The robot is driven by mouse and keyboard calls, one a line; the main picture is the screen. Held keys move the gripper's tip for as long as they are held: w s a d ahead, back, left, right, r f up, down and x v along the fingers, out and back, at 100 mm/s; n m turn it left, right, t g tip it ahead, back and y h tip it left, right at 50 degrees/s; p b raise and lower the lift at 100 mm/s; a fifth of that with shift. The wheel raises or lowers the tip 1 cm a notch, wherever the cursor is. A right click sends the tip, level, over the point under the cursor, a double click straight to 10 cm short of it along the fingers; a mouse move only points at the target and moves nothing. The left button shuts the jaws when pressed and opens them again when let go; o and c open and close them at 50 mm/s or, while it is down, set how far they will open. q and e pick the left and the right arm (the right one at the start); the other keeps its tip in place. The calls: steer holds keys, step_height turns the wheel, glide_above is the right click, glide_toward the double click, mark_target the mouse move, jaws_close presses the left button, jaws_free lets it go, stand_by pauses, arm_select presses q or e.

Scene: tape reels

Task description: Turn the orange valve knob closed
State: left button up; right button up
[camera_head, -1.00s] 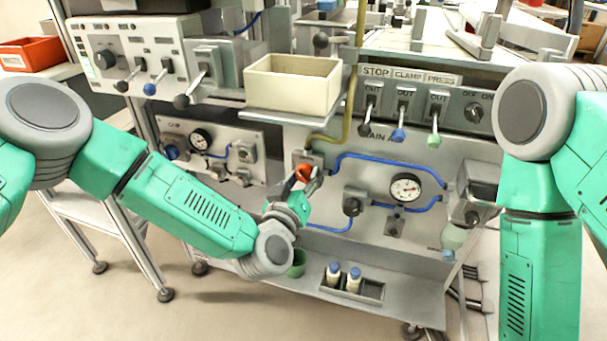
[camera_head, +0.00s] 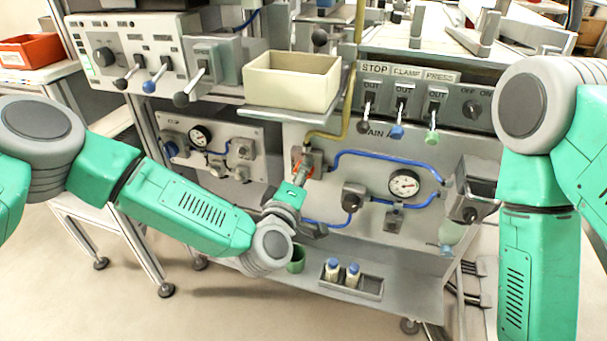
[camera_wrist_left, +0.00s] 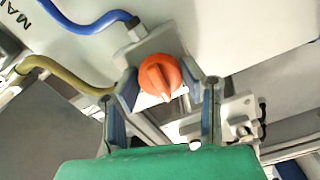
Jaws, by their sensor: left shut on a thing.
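The orange valve knob (camera_wrist_left: 158,78) is round with a raised ridge and sits on a grey square mount on the panel, in the left wrist view. The ridge runs nearly up and down in that picture. My left gripper (camera_wrist_left: 157,88) has one finger on each side of the knob and is shut on it. In the head view my left gripper (camera_head: 301,170) reaches up to the panel and hides most of the knob, with only bits of orange (camera_head: 310,170) showing. My right gripper is out of the picture; only my right arm shows.
A yellow hose (camera_head: 349,110) and blue hoses (camera_head: 375,158) run to the knob's mount. A pressure gauge (camera_head: 404,184) and a dark valve knob (camera_head: 351,198) are to the right. A cream bin (camera_head: 292,91) stands on a shelf above. Bottles (camera_head: 343,272) stand in a tray below.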

arm_select(q)
steer(key=shift+a+f+n, duration=0.1)
steer(key=shift+f+n, duration=0.05)
steer(key=shift+n, duration=0.55)
steer(key=o, duration=1.1)
steer(key=shift+o, duration=0.2)
steer(key=shift+s, duration=0.2)
steer(key=v, duration=1.1)
steer(key=shift+s+a, duration=0.2)
